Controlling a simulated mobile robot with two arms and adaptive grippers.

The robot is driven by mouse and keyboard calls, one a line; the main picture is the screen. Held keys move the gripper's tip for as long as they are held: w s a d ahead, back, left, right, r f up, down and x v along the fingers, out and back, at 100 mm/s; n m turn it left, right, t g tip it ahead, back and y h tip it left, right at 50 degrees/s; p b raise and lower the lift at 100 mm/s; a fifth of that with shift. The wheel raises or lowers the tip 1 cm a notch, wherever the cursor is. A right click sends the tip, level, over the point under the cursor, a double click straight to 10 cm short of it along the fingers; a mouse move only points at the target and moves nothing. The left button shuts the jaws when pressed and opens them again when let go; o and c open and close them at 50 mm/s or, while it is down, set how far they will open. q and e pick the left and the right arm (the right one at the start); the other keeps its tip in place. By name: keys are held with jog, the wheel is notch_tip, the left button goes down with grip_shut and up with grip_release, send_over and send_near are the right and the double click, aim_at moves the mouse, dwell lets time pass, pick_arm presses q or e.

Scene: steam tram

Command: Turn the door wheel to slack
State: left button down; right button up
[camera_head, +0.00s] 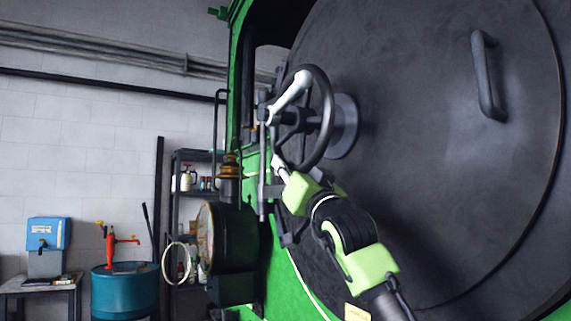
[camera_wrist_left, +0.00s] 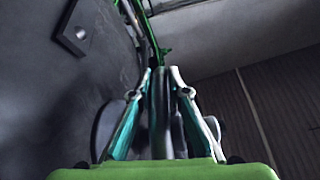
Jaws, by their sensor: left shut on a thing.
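The dark door wheel (camera_head: 330,115) stands out from the round black door (camera_head: 420,150) on a hub near the door's left side. A pale bar (camera_head: 290,95) lies across the wheel's upper left; I cannot tell whether it is a spoke or a separate handle. My left gripper (camera_head: 281,168) is at the lower part of the wheel, shut on its rim. In the left wrist view, the rim (camera_wrist_left: 160,105) runs between the two fingers of the gripper (camera_wrist_left: 161,80). The fingers hide part of the rim. My right gripper is not in view.
A grey grab handle (camera_head: 486,75) sticks out of the door at the upper right. A round lamp (camera_head: 230,240) stands left of the wheel, below it. A blue drum (camera_head: 125,290), a shelf rack (camera_head: 190,158) and a small table (camera_head: 40,285) stand at the left wall.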

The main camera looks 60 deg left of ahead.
pick_arm(q)
jog(key=shift+w+d+r, duration=0.1)
jog(key=shift+r, duration=0.05)
jog(key=c, duration=1.9)
grip_release()
jog(key=shift+d, duration=0.1)
jog(key=v, duration=1.2)
